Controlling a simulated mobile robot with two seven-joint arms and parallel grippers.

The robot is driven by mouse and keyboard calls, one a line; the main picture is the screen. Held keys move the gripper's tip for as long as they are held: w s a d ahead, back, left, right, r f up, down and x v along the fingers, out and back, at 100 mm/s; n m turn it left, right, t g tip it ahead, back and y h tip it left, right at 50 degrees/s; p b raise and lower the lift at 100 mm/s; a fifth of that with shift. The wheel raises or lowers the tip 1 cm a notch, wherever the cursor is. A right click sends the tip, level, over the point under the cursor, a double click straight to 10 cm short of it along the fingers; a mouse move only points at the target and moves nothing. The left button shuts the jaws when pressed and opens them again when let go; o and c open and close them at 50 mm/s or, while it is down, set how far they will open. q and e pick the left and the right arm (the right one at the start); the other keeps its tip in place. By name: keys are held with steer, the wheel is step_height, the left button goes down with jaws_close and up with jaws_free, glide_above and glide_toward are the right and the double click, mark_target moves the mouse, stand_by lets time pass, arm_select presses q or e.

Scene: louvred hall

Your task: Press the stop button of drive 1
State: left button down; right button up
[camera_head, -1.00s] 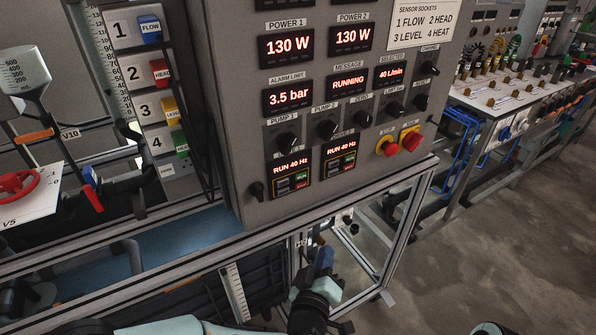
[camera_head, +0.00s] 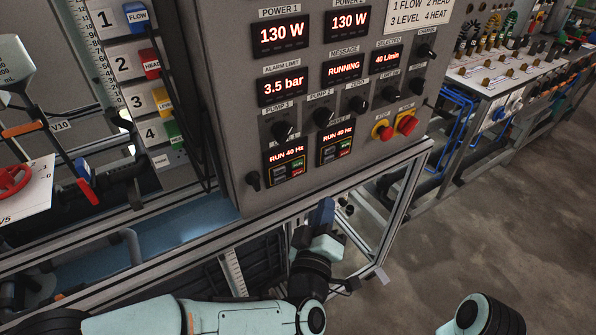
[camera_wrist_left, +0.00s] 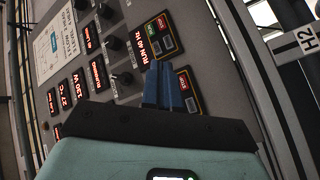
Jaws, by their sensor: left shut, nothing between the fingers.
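Drive 1 (camera_head: 288,160) is the left of two small dark drive units low on the grey control panel. Its display reads RUN 40 Hz. Its small red stop button (camera_head: 298,172) sits under a green one. My left gripper (camera_head: 322,213) has blue fingers, shut and empty, showing just below the panel's lower edge in the head view. In the left wrist view its fingertips (camera_wrist_left: 160,72) point toward the panel and overlap the area beside drive 1 (camera_wrist_left: 186,92). Whether they touch the panel cannot be told. My right gripper is out of view.
Drive 2 (camera_head: 336,147) is just right of drive 1. Black knobs (camera_head: 282,131) sit above, and a larger red button (camera_head: 407,125) and another red one on yellow sit to the right. A metal frame rail (camera_head: 400,163) runs under the panel. Open floor lies right.

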mark_target(297, 172)
arm_select(q)
steer(key=w+a, duration=0.4)
steer(key=w, duration=0.2)
steer(key=shift+a, duration=0.15)
steer(key=shift+a, duration=0.1)
stand_by(1.9)
steer(key=shift+w+a+b, duration=0.15)
steer(key=shift+w+b, duration=0.15)
steer(key=shift+b, duration=0.05)
steer(key=shift+w+a, duration=0.25)
steer(key=shift+w, duration=0.05)
stand_by(0.8)
steer(key=shift+s+d+b, duration=0.35)
steer(key=shift+s+d, duration=0.1)
steer(key=shift+s, duration=0.2)
